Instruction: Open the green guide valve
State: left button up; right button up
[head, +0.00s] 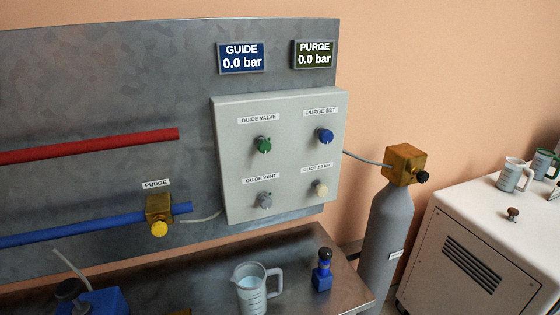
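The green guide valve knob (262,145) is on the upper left of a light grey control panel (292,172), under a "GUIDE VALVE" label (258,119). The knob has a small pointer mark, but its exact setting is too small to tell. The blue guide display (241,57) above the panel reads 0.0 bar. Neither of my grippers shows in the head view, and nothing touches the green knob.
The panel also bears a blue knob (325,135), a grey knob (264,199) and a cream knob (320,188).

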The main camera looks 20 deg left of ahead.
aim_at(264, 145)
jog(key=u, duration=0.65)
jog(key=i, duration=0.35)
